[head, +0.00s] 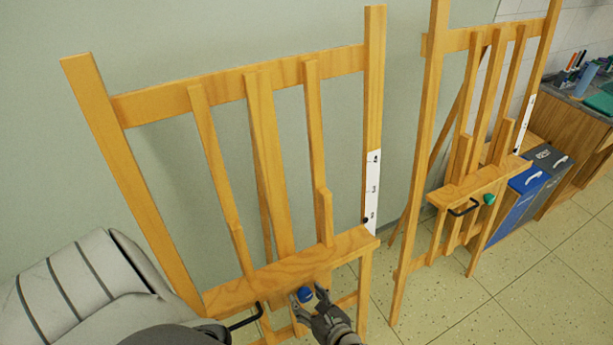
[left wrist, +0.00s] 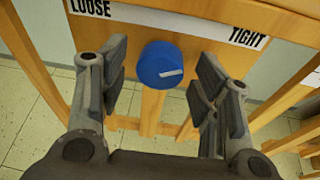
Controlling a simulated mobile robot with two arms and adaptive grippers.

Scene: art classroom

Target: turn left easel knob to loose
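The left easel (head: 278,170) is wooden and stands in front of the wall. Its blue round knob (head: 305,294) sits below the ledge, low in the head view. In the left wrist view the knob (left wrist: 160,65) is at centre, with a white mark pointing right, toward the TIGHT side. A white strip (left wrist: 180,22) above it reads LOOSE on the left and TIGHT on the right. My left gripper (head: 309,297) is open, its fingers (left wrist: 161,72) on either side of the knob with visible gaps. My right gripper is not in view.
A black handle (head: 246,317) sticks out under the left easel's ledge (head: 290,270). A second easel (head: 480,185) with a green knob (head: 489,199) stands to the right. Blue and dark bins (head: 527,190) and a counter (head: 590,115) are beyond it.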

